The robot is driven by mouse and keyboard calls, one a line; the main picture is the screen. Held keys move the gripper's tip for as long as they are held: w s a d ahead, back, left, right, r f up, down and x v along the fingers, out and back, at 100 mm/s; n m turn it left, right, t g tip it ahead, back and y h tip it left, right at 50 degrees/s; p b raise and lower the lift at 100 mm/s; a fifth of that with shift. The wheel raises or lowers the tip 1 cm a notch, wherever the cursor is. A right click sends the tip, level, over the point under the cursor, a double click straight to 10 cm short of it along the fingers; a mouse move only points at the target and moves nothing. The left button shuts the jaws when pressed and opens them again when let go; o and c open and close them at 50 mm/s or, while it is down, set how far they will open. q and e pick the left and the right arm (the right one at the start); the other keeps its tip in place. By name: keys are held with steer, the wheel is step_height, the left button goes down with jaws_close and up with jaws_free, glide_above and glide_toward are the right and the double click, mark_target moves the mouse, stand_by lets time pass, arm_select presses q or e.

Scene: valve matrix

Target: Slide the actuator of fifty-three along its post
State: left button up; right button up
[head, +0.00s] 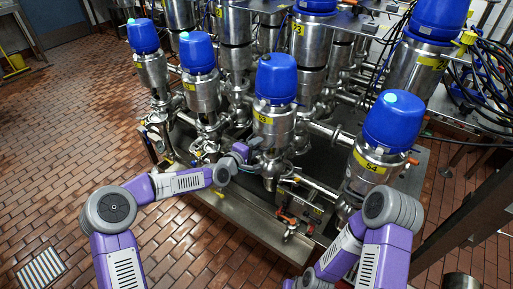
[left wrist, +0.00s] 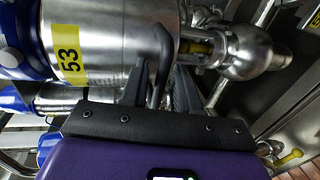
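The actuator of fifty-three is a steel cylinder (head: 273,122) with a blue cap (head: 276,78) and a yellow label, in the middle of the head view. In the left wrist view its steel body (left wrist: 110,40) lies sideways across the top, with the yellow 53 label (left wrist: 68,51) at the left. A dark bent handle (left wrist: 163,55) stands out from the body. My left gripper (left wrist: 158,88) has its fingers apart, one on each side of this handle. In the head view the left gripper (head: 254,146) is at the lower left side of the actuator, its tips partly hidden. My right gripper is not in view.
Valve 54 (head: 376,160) stands to the right, near my right arm. Other blue-capped valves (head: 200,85) stand to the left and behind. Pipes and a steel tray (head: 255,220) lie below.

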arm_select(q)
steer(key=shift+w+d+f, duration=0.1)
steer(key=shift+w+d, duration=0.05)
steer(key=shift+w, duration=0.05)
jaws_close()
stand_by(0.3)
